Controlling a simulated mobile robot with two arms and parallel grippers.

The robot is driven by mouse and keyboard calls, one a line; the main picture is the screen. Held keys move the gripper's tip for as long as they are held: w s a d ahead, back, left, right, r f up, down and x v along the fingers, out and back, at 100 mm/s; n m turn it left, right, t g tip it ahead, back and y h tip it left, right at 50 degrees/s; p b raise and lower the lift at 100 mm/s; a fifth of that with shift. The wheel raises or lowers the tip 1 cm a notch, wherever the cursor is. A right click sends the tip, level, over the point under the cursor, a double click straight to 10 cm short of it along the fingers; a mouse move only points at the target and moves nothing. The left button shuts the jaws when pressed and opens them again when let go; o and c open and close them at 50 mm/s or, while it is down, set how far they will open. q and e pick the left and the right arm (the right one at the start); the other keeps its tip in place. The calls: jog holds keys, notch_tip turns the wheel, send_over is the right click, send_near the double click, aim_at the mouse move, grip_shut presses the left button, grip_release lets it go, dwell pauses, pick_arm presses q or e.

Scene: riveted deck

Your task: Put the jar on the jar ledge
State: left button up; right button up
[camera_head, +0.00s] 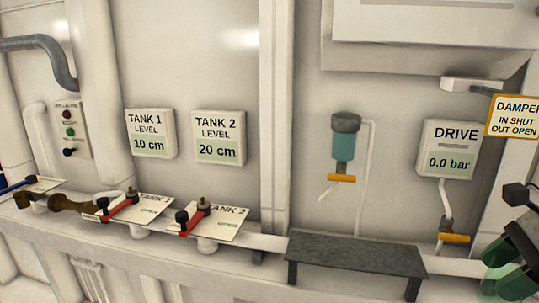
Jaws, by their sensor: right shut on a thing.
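The jar ledge (355,256) appears to be the dark grey shelf on two legs, right of centre at the bottom. Its top is bare. My right gripper (514,246) is at the right edge, right of the shelf and partly cut off. It is shut on a rounded green thing (496,252), apparently the jar, mostly hidden by the dark gripper parts. I cannot tell whether it is upright. My left gripper is not in view.
A teal bowl with a dark cap (345,140) and yellow valve hangs above the shelf. Left of it are red-handled valves (197,220). The drive gauge (450,150), its yellow-handled valve (455,238) and the damper sign (514,117) are near my right arm.

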jog(key=s+a+f+n+g+h, duration=0.2)
jog(key=a+f+n+g+h, duration=0.1)
jog(key=a+f+n, duration=0.5)
jog(key=s+a+f+n+g+h, duration=0.2)
jog(key=a+f+n+g, duration=0.4)
jog(key=a+f+n, duration=0.3)
jog(key=shift+s+f+n+h, duration=0.15)
jog(key=shift+f+n+h, duration=0.45)
jog(key=shift+f+n, duration=1.6)
jog(key=shift+r+n, duration=0.4)
